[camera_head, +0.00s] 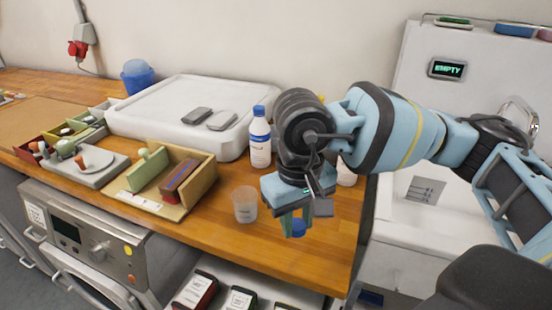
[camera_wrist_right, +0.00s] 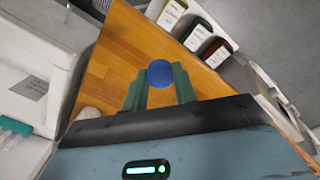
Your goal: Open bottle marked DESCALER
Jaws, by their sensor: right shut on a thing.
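My right gripper (camera_head: 296,222) points down over the front right of the wooden counter. It is shut on a blue cap (camera_wrist_right: 160,73), which sits between the green fingertips; the cap also shows below the fingers in the head view (camera_head: 298,229). No bottle body is visible under this cap. A white bottle (camera_head: 260,150) with a blue cap and a blue label stands upright left of my arm; its lettering is too small to read. A white rounded thing (camera_head: 346,174) is partly hidden behind my right gripper. The DESCALER mark cannot be made out. My left gripper is out of view.
A clear cup (camera_head: 245,205) stands just left of my right gripper. A wooden organiser (camera_head: 205,172) and a large white lidded box (camera_head: 160,103) lie further left. The counter (camera_head: 335,250) ends at the right beside a white unit (camera_head: 415,235). Several labelled containers sit below the front edge.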

